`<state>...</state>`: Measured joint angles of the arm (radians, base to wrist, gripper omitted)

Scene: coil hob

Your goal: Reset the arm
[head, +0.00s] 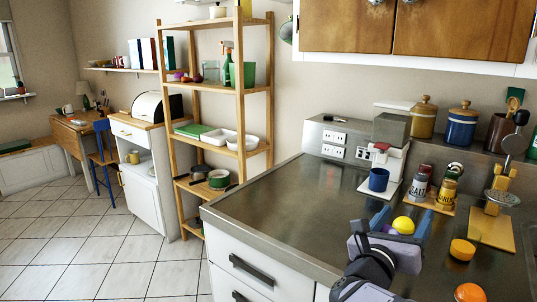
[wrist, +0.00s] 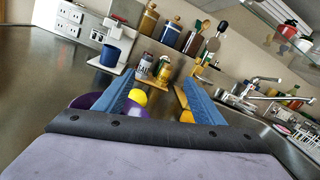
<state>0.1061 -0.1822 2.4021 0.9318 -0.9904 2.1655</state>
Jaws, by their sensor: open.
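My gripper (head: 405,213) is over the steel counter (head: 290,188), near its front edge. Its two blue fingers are spread wide, with nothing held between them. In the wrist view my gripper (wrist: 159,78) points toward the back of the counter. A round yellow thing (head: 403,225) shows between the fingers in the head view. In the wrist view, the yellow thing (wrist: 138,97) sits near the left finger, by a purple bowl (wrist: 84,102) partly hidden behind that finger and the gripper body. I cannot tell whether it lies in the bowl.
A blue mug (head: 378,180) stands on a white base behind the gripper. Spice jars (head: 445,190) stand on a board to its right. An orange fruit (head: 469,293) and a yellow-orange round thing (head: 462,250) lie at the right. The counter's left part is clear.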

